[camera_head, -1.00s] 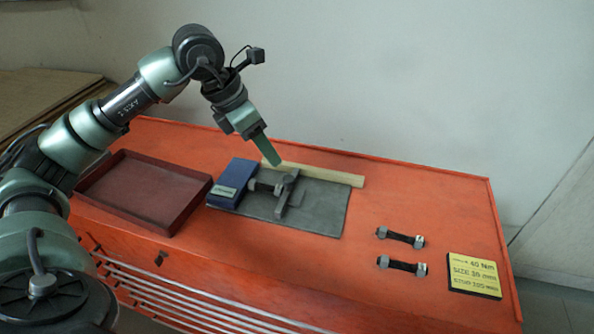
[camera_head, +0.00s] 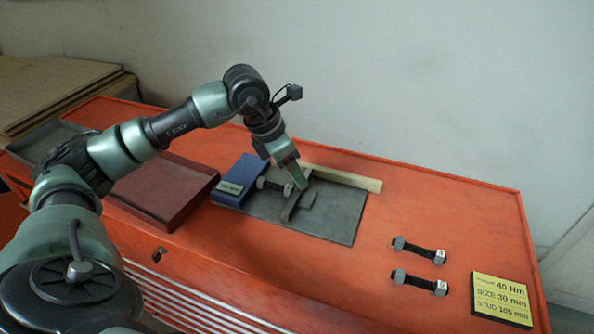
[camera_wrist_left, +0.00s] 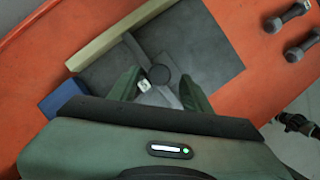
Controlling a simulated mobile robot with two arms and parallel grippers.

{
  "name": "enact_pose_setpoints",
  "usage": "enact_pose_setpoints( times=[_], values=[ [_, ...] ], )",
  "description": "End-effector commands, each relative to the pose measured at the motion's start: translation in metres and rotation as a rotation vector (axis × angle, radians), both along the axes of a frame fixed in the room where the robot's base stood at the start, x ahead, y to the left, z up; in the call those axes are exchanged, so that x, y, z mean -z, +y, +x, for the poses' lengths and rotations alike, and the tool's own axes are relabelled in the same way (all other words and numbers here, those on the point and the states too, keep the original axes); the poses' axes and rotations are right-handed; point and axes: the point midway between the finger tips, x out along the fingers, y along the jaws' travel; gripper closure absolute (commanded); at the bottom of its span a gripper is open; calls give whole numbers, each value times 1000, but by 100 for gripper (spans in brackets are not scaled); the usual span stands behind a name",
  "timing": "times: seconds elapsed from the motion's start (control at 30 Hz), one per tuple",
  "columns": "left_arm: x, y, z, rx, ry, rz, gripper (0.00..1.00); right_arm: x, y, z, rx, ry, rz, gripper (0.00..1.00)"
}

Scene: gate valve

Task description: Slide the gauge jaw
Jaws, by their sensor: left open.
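The gauge is a dark grey plate (camera_head: 335,222) with a blue block (camera_head: 240,180) at its left end. The grey sliding jaw (camera_head: 293,206), a bar across the plate, stands to the right of the block. A stud with nuts (camera_head: 268,184) lies between block and jaw. My left gripper (camera_head: 299,184) is open and points down at the jaw, hiding part of it. In the left wrist view, the open fingers (camera_wrist_left: 160,90) are on either side of the jaw's round dark knob (camera_wrist_left: 160,75). I cannot tell whether they touch it. My right gripper is not in view.
A wooden strip (camera_head: 345,178) runs along the plate's back edge. A dark red tray (camera_head: 165,215) is to the left. Two more studs (camera_head: 419,250) (camera_head: 419,281) and a yellow card (camera_head: 501,299) lie to the right on the orange bench top. Bench between plate and studs is clear.

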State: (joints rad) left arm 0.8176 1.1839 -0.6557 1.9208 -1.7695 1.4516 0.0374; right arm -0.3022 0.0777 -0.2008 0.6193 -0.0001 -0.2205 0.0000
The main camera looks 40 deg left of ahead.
Motion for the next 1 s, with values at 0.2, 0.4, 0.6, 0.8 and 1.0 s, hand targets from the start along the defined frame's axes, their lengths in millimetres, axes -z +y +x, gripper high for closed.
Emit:
enact_pose_setpoints(
  times=[0.2,0.4,0.6,0.8,1.0],
  values=[
    [14,-4,5,1,-1,-1,51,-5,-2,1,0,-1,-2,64],
    [15,-4,5,1,-1,0,51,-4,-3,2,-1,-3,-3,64],
    [15,-4,5,1,-1,0,96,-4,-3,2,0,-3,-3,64],
    [15,-4,5,1,-1,0,100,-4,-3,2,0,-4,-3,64],
    [15,-3,5,1,-2,-1,100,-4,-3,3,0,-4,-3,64]
  ],
)
